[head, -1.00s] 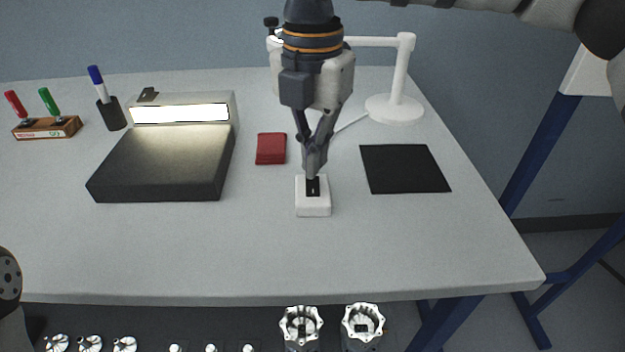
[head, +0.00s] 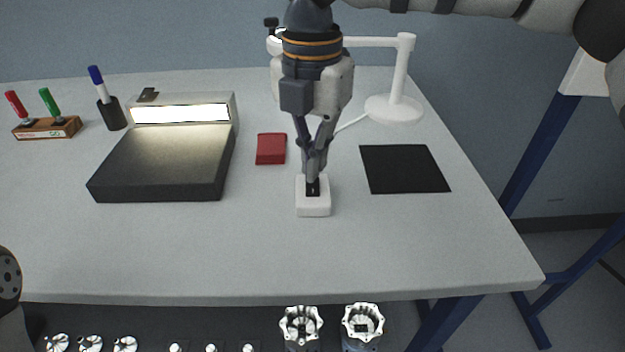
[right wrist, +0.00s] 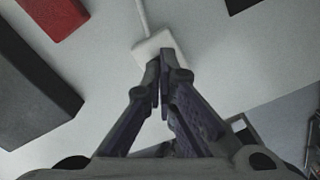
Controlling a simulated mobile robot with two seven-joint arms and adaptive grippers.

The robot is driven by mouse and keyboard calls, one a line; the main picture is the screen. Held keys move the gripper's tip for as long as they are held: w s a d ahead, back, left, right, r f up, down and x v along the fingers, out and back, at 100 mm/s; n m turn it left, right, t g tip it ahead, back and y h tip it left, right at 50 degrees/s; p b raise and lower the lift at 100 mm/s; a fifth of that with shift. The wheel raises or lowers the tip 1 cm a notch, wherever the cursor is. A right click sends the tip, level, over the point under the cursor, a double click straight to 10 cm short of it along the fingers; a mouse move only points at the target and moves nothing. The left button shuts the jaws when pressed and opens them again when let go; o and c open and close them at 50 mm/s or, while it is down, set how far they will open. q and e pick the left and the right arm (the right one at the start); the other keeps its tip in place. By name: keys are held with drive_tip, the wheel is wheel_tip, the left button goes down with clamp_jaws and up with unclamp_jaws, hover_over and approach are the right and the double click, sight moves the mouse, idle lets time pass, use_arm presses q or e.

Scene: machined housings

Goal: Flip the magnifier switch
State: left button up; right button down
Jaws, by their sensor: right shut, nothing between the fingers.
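The magnifier switch is a white box (head: 313,205) with a black rocker (head: 313,188) on top, on the table in the head view. A cord runs from behind it towards the white magnifier stand (head: 394,106). My right gripper (head: 314,174) is shut and empty, pointing down with its fingertips at the back part of the rocker. I cannot tell whether they touch it. In the right wrist view the fingertips (right wrist: 162,62) cover much of the white switch box (right wrist: 150,45), and the rocker is hidden there. My left gripper is not in view.
A black box with a lit strip (head: 165,165) stands left of the switch. A red pad (head: 271,148) lies behind left and a black mat (head: 404,168) to the right. Pen holders stand far left. The table (head: 260,255) is clear in front of the switch.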

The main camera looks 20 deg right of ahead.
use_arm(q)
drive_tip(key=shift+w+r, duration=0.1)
use_arm(e)
drive_tip(key=shift+f, duration=0.9)
drive_tip(key=shift+r, duration=0.1)
wheel_tip(320, 180, up, 4)
drive_tip(key=shift+f+p, duration=0.15)
drive_tip(key=shift+p, duration=1.05)
drive_tip(key=shift+r+p, duration=0.75)
drive_tip(key=shift+r, duration=0.95)
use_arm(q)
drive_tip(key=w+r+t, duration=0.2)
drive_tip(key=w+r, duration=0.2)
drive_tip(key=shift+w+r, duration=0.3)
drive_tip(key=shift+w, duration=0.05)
use_arm(e)
drive_tip(key=shift+f, duration=0.1)
